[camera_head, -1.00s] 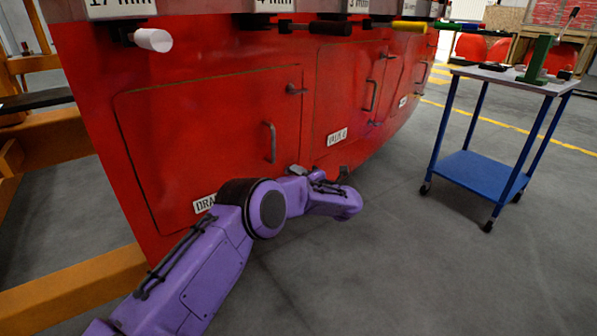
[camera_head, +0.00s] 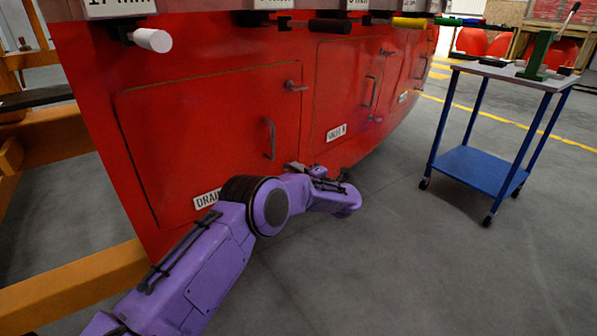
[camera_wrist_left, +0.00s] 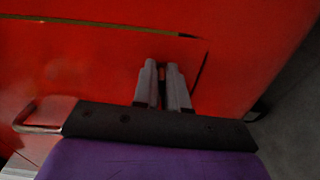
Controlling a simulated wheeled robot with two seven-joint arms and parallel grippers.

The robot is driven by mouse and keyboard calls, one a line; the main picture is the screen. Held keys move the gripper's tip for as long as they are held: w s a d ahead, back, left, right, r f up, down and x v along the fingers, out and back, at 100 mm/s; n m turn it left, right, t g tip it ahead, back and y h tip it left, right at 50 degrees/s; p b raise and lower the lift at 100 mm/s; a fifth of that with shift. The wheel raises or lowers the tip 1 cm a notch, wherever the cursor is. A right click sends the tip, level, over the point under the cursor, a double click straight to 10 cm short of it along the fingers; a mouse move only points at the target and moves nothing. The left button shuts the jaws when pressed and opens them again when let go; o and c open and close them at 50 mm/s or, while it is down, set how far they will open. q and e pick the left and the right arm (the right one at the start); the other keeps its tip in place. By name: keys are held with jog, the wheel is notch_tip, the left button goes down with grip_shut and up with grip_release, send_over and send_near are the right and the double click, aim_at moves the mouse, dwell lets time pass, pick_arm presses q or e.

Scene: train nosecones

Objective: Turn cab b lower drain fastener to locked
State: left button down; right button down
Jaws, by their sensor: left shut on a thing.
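The drain door (camera_head: 200,130) is a red panel on the red cab side, closed flush, with a grey pull handle (camera_head: 269,139). Its upper fastener (camera_head: 292,86) is a small grey lever near the top right corner. My left gripper (camera_head: 292,167) is at the door's lower right corner, where the lower fastener sits, and it hides that fastener in the head view. In the left wrist view the two grey fingers (camera_wrist_left: 164,72) are close together, shut on a small dark piece between them near the seam corner. The fastener's angle cannot be told. My right gripper is not in view.
A label (camera_head: 207,198) starting "DRA" is partly behind my purple arm. A second door (camera_head: 345,95) lies to the right. Tools with coloured handles hang from the ledge above, including a white one (camera_head: 152,40). A blue trolley (camera_head: 480,168) stands right, with clear floor between.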

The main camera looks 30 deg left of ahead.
pick_arm(q)
jog(key=c, duration=1.3)
grip_release()
jog(key=shift+a, duration=0.1)
jog(key=shift+o, duration=0.2)
jog(key=p+v, duration=0.1)
jog(key=v, duration=0.9)
jog(key=shift+s+d, duration=0.15)
jog(key=shift+d, duration=0.15)
